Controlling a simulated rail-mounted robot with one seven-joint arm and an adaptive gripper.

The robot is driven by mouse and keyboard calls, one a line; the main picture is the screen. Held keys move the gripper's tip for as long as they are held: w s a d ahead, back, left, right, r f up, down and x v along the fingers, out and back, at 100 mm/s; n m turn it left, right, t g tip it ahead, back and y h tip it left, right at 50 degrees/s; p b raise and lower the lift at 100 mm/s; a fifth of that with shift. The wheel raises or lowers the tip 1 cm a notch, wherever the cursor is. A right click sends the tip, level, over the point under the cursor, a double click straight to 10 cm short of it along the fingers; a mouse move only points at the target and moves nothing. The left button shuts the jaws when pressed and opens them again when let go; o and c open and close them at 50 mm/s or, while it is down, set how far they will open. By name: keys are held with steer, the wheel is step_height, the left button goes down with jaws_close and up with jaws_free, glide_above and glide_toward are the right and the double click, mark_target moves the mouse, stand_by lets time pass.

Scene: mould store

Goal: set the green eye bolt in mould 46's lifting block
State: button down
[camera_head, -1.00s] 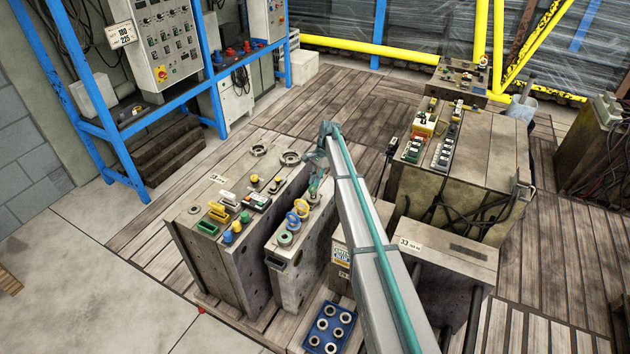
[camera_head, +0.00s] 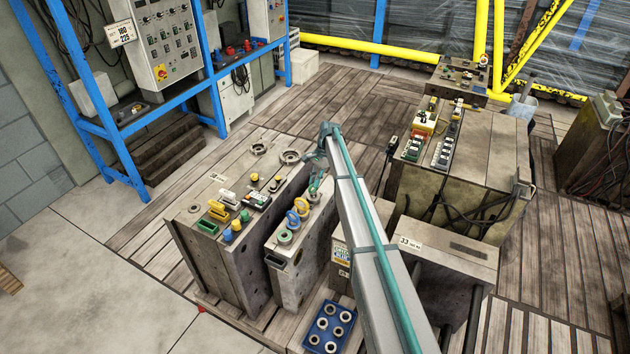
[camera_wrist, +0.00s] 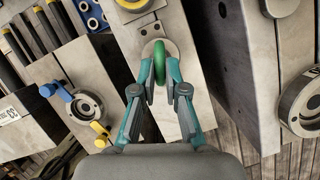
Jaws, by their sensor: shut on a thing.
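The green eye bolt (camera_wrist: 159,62) shows in the wrist view, its ring nearly edge-on between my two teal fingertips. My gripper (camera_wrist: 160,88) is shut on it. A pale round seat (camera_wrist: 147,50) on a narrow grey steel block (camera_wrist: 127,38) shows behind the ring; I cannot tell whether the bolt's shank is in it or above it. In the head view my gripper (camera_head: 317,182) is over the far end of the narrow block (camera_head: 298,262), and my arm partly hides that spot. I cannot read a number 46 on any block.
Yellow and blue ring bolts (camera_head: 298,212) stand on the same narrow block, close to my gripper. A wide mould (camera_head: 215,270) with loose parts on top stands left. A mould labelled 33 (camera_head: 450,262) stands right. A blue tray of rings (camera_head: 314,343) lies in front.

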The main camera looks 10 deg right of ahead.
steer(key=c, duration=1.1)
jaws_free()
steer(key=shift+c, duration=0.2)
steer(key=v, duration=1.2)
steer(key=s+a+f+n+h, duration=0.1)
steer(key=s+f+n, duration=0.2)
steer(key=s+f, duration=0.65)
steer(key=s+f+n+h, duration=0.1)
steer(key=s+f+n, duration=0.2)
steer(key=s+f, duration=0.7)
steer(key=s+a+f+n, duration=0.15)
steer(key=s+f, duration=0.35)
steer(key=s, duration=1)
steer(key=s+a+f+n+g, duration=0.1)
steer(key=s+f+n+g, duration=0.1)
steer(key=s, duration=1.8)
steer(key=s+a+f+n+g+h, duration=0.1)
steer(key=s+f, duration=0.4)
steer(key=s, duration=1.6)
steer(key=shift+s+n+g+h, duration=0.3)
steer(key=shift+n+g, duration=0.15)
steer(key=shift+g, duration=0.35)
